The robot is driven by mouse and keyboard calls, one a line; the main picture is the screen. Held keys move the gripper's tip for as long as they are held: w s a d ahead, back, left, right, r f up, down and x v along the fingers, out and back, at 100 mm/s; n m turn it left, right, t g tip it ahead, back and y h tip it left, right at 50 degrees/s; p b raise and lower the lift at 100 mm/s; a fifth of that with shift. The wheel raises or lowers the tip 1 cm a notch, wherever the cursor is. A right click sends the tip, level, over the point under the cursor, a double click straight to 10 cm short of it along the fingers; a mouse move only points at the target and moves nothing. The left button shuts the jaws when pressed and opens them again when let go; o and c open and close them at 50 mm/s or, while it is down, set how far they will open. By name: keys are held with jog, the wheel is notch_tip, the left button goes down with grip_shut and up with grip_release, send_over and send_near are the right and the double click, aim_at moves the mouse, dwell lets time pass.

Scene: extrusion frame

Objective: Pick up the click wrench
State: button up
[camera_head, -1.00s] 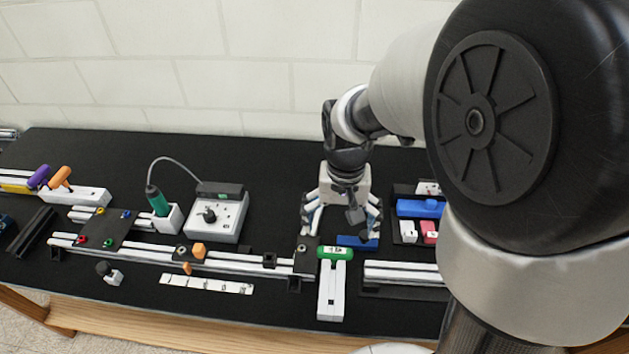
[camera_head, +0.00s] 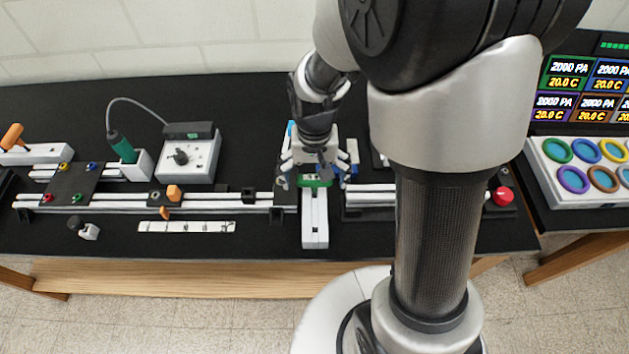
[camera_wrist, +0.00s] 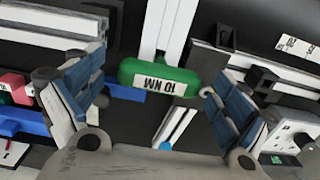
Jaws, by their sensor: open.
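The click wrench is likely the green handle (camera_head: 315,181) with a white "10 NM" label, at the top of a white slotted holder (camera_head: 315,222) in the middle of the bench. In the wrist view the green handle (camera_wrist: 160,78) lies across the picture centre, label facing the camera. My gripper (camera_head: 314,176) is open and empty over the handle. In the wrist view its two fingers stand left and right of the handle, apart from it. The rest of the wrench is hidden.
Aluminium rails (camera_head: 235,203) run on both sides of the holder. A grey control box (camera_head: 188,157) and a green screwdriver (camera_head: 122,147) stand to the left. An orange handle (camera_head: 12,137) is at the far left. A red button (camera_head: 503,196) sits at the right.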

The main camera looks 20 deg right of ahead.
jog(key=c, duration=1.1)
jog(key=shift+r, duration=0.15)
jog(key=shift+c, duration=0.2)
notch_tip(320, 180, up, 20)
jog(key=p, duration=0.5)
jog(key=shift+p, duration=0.3)
